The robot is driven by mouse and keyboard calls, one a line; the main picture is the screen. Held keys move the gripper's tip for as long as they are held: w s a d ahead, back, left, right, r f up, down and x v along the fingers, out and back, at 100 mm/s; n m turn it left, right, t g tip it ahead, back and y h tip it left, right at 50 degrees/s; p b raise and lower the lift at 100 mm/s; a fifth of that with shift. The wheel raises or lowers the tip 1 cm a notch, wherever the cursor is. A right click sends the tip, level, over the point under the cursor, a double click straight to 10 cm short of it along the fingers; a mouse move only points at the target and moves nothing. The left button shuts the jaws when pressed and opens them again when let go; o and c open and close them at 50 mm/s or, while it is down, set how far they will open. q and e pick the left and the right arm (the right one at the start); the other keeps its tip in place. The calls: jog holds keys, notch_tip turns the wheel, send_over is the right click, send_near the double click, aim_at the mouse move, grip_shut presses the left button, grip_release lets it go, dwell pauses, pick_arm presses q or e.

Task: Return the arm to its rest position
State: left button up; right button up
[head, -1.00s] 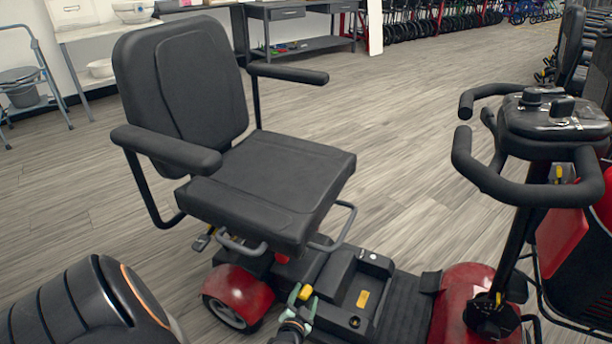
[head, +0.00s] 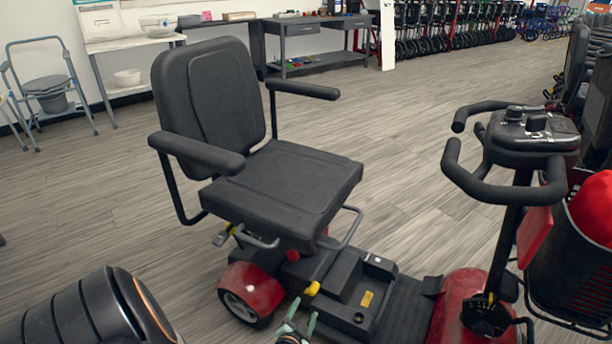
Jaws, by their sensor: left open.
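My left gripper (head: 303,314) shows at the bottom edge, in front of the scooter's deck. Its two pale green fingers stand apart, with nothing seen between them. The red and black scooter (head: 262,291) has a black seat (head: 285,190) with two armrests. A yellow lever end (head: 312,289) sticks out below the seat, just above the fingertips in the picture; whether they touch is unclear. A dark rounded arm link of mine (head: 90,312) fills the lower left corner. My right gripper is not in view.
The scooter's tiller and handlebars (head: 520,140) stand at the right, with a black basket (head: 575,265) beside them. A commode chair (head: 48,88), a white table (head: 135,42) and a grey workbench (head: 315,25) line the back. Open wood floor (head: 420,115) lies behind the scooter.

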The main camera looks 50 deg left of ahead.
pick_arm(q)
jog(key=shift+s+d+r, duration=0.2)
jog(key=shift+s+d, duration=0.1)
jog(key=shift+s, duration=0.15)
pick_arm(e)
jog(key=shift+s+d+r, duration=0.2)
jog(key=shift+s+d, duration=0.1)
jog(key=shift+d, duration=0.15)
